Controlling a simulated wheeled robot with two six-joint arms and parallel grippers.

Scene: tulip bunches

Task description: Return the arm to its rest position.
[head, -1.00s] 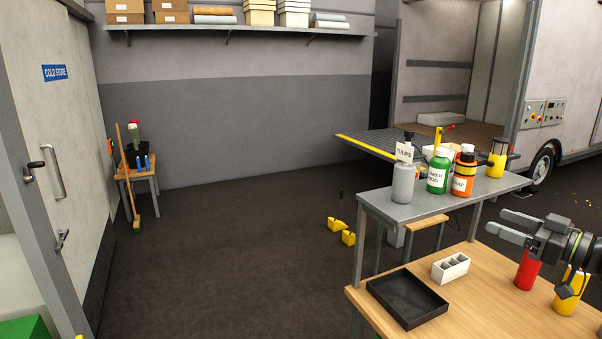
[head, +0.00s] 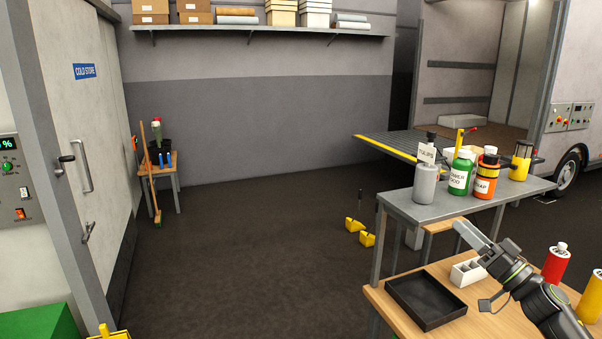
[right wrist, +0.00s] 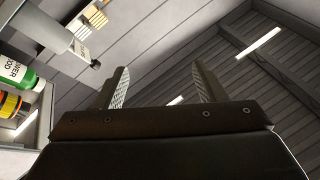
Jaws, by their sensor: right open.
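My right gripper (head: 474,240) is in the head view at the lower right, raised above the wooden table and pointing up and left. The right wrist view shows its two fingers (right wrist: 160,88) spread apart with nothing between them. Beyond them that view shows the wall and ceiling. My left gripper is not in view.
A grey shelf (head: 400,207) near my gripper holds a grey bottle (head: 425,186), a green bottle (head: 461,175) and an orange-and-black jar (head: 487,180). Below are a black tray (head: 426,300), a white divided box (head: 467,271), and red (head: 555,264) and yellow (head: 590,298) containers. Open floor lies left.

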